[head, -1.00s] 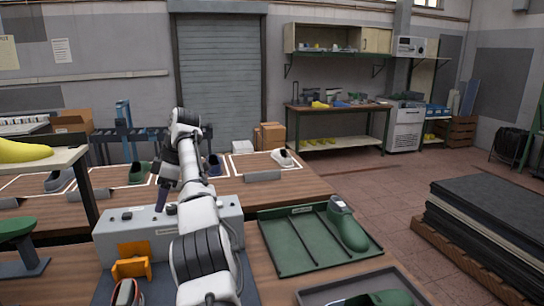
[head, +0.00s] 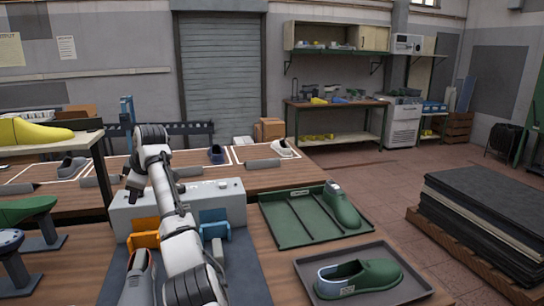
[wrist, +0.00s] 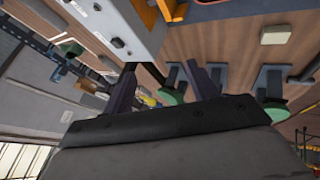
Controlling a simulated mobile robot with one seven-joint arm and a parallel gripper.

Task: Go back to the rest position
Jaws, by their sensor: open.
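My gripper (wrist: 160,88) is open and empty in the wrist view, its two dark fingers well apart. In the head view my arm is raised and bent above the grey control box (head: 228,192), with its end on the left side, away from the trays. The gripper's fingers are hard to make out there. No object is in its grasp.
A green tray (head: 272,240) holds a green last (head: 342,208). A grey tray (head: 311,267) holds a green shoe (head: 362,279). Orange (head: 143,240) and blue (head: 214,222) clamps stand by the box. Lasts on stands are at left.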

